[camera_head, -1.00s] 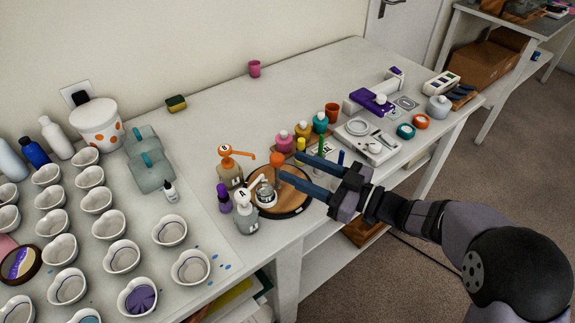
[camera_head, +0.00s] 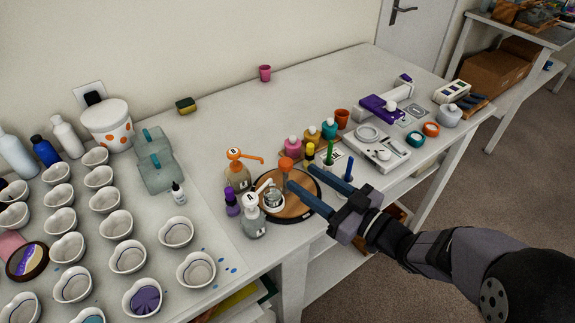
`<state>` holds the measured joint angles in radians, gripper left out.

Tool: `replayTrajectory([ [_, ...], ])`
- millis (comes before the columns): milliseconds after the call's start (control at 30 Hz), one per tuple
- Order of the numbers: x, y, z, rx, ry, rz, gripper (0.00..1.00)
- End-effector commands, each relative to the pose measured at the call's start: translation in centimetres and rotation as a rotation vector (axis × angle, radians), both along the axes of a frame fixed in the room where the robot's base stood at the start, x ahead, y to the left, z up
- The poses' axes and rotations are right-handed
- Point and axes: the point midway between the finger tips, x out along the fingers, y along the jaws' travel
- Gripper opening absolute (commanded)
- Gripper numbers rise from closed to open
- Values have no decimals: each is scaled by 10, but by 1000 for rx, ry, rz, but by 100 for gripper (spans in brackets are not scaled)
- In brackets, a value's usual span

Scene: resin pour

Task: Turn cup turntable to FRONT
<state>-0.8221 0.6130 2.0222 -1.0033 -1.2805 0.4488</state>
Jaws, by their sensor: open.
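The cup turntable (camera_head: 293,209) is a round wooden disc with a dark rim near the table's front edge. A small metallic cup (camera_head: 274,197) stands on its left part. An orange knob (camera_head: 286,164) stands up at its back. The pump bottle marked B (camera_head: 237,172) and the pump bottle marked A (camera_head: 252,216) stand at its left, their spouts pointing toward it. My gripper (camera_head: 289,178) reaches in from the right, its two blue fingers apart above the turntable. The fingertips are close to the orange knob; I cannot tell whether they touch it.
A purple bottle (camera_head: 232,202) stands left of the pumps. Small pink, yellow and teal bottles, a green stick (camera_head: 329,152) and a blue stick (camera_head: 349,170) stand behind the gripper. A white scale (camera_head: 385,152) lies right of them. Several white cups fill the left.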

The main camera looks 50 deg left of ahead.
Motion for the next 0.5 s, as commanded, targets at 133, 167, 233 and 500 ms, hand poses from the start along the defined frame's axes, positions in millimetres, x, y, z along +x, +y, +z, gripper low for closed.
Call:
replayTrajectory([
  [133,-1,5,0,0,0,2,45],
  [167,-1,6,0,0,0,2,45],
  [233,-3,12,1,0,0,2,45],
  [500,-10,47,1,0,0,4,45],
])
